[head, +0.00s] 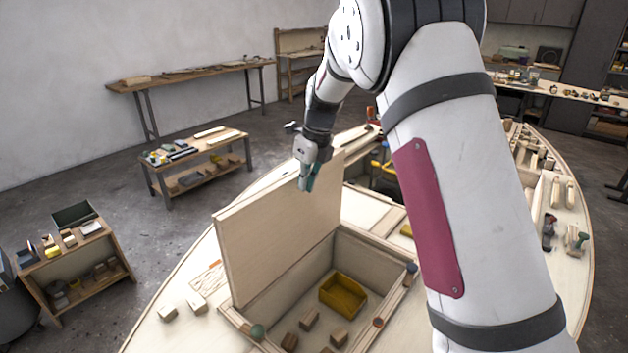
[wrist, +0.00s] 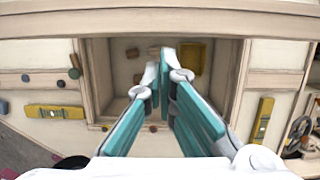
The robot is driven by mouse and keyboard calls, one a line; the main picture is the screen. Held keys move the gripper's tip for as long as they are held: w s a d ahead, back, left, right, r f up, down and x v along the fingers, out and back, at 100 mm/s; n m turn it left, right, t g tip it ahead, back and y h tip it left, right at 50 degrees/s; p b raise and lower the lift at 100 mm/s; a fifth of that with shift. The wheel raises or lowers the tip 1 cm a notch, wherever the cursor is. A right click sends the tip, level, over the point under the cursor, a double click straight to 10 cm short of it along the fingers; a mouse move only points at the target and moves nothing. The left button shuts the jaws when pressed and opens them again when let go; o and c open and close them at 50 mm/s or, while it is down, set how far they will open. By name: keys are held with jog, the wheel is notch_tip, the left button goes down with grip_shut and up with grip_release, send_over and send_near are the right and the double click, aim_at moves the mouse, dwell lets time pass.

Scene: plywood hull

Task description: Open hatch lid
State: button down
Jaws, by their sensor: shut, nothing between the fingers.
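The hatch lid (head: 275,232) is a pale plywood panel that stands roughly upright along the left side of the hatch opening. In the wrist view a pale board edge (wrist: 150,22) spans the top of the picture, perhaps the lid. The open hatch compartment (head: 375,249) shows below and right of the lid, with wooden walls. My gripper (head: 306,186) is at the lid's upper edge, near its far end; I cannot tell whether it touches. Its teal fingers (wrist: 165,75) are together with nothing between them, above the compartment in the wrist view.
A yellow bin (head: 343,296) and several wooden blocks (head: 309,319) lie inside the compartment. Round knobs (head: 257,332) sit on its rim. Loose blocks (head: 167,312) lie on the deck at left. A yellow level (wrist: 56,112) lies at left in the wrist view. Low shelves stand beyond the hull.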

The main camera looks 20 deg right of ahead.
aim_at(289, 176)
jog(key=shift+w+a, duration=0.2)
jog(key=shift+w, duration=0.05)
jog(key=w+b, duration=0.1)
jog(key=w+a+b, duration=0.2)
jog(key=w, duration=0.1)
jog(key=shift+a+r, duration=0.15)
jog(key=shift+a, duration=0.1)
jog(key=shift+w+a+r+b, duration=0.2)
jog(key=shift+w+a+b, duration=0.15)
jog(key=shift+w+b, duration=0.15)
